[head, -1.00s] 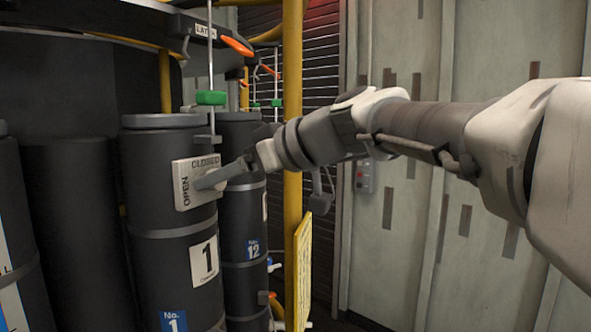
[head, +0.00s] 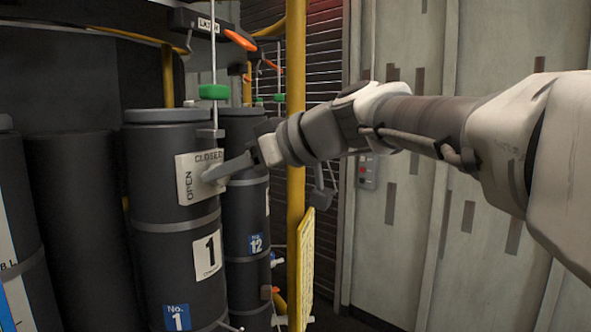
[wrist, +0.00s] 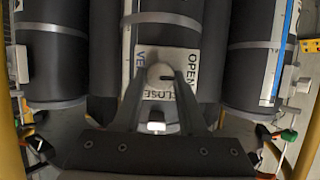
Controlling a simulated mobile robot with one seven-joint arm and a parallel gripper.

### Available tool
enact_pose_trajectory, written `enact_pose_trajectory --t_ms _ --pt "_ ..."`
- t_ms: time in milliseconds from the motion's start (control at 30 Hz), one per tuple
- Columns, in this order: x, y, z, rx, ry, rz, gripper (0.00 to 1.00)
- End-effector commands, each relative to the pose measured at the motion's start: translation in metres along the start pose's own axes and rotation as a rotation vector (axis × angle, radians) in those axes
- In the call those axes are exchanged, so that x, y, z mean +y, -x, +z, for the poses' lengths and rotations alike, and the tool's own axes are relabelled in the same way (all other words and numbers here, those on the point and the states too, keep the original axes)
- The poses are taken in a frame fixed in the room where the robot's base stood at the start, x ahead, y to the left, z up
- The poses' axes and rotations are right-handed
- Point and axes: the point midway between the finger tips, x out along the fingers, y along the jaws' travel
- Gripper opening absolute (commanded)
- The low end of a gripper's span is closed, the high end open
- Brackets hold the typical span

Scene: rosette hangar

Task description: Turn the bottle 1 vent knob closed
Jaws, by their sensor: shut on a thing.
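Bottle 1 (head: 172,255) is a dark cylinder with a grey lid and a white "1" label, left of centre in the head view. Its pale vent plate (head: 187,181) reads OPEN at the left and CLOSED at the top. In the wrist view the plate (wrist: 148,56) has OPEN at the right and CLOSED at the bottom. The round white vent knob (wrist: 158,74) sits between my fingers; its dark mark points right, toward OPEN. My gripper (head: 212,174) is shut on the knob, one finger on each side in the wrist view (wrist: 159,76). In the head view the fingers hide the knob.
Bottle 12 (head: 244,215) stands close behind on the right. A yellow post (head: 295,150) and a yellow sign (head: 305,265) stand right of it, near my arm. A thin rod with a green block (head: 214,92) hangs above bottle 1. More dark cylinders (head: 75,220) stand at left.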

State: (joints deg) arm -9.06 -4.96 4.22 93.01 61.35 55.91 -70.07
Motion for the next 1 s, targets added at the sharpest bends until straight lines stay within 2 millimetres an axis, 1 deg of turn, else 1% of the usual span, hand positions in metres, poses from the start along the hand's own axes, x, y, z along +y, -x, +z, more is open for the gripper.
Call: enact_pose_trajectory --t_ms 167,367,1000 --pt "0.0012 -0.0002 0.0007 0.001 -0.056 -0.023 0.0" --pt "0.0024 -0.0008 0.002 0.0 -0.186 -0.077 0.0" --pt "0.0072 -0.0012 0.0037 0.001 -0.747 -0.308 0.0"
